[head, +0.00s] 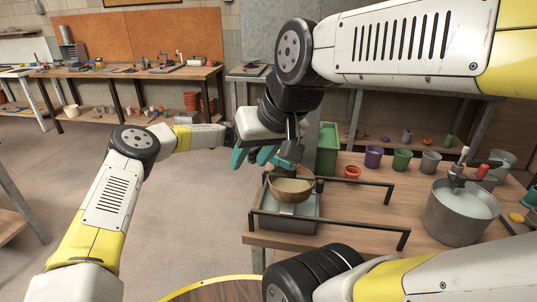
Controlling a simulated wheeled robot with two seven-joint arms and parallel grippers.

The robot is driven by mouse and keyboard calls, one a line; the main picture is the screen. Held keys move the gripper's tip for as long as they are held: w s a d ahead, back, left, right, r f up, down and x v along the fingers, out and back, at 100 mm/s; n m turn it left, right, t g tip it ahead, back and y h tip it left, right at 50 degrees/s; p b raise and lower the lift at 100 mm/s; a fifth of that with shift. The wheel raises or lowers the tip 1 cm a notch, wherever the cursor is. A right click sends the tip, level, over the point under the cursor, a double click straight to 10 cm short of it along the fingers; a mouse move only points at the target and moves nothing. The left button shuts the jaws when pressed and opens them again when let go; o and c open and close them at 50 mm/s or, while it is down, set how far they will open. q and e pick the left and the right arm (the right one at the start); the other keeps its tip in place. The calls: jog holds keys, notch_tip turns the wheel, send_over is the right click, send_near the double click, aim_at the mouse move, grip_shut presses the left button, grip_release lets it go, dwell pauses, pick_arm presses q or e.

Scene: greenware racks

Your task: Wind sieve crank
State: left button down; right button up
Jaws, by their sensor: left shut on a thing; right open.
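The sieve is a round brown, wood-coloured bowl (292,197) with a pale inside. It sits over a grey basin (288,222) near the front left edge of the wooden bench. The two grippers overlap in this view, and the crank's shape is mostly hidden.
Dark rails (338,225) run beside the sieve. A metal bucket (462,218) of pale liquid stands at right, with a red-handled fitting. A green box (327,149), an orange pot (352,172) and a purple cup (373,156) stand behind. Floor at left is clear.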

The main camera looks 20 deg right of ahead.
pick_arm(q)
jog(key=shift+d+f+m+g+y, duration=0.15)
jog(key=shift+m+g+y, duration=0.25)
jog(key=shift+m+y, duration=0.45)
jog(key=shift+y, duration=0.65)
jog(key=c, duration=1.3)
grip_release()
jog(key=shift+o, duration=0.2)
jog(key=shift+w, duration=0.1)
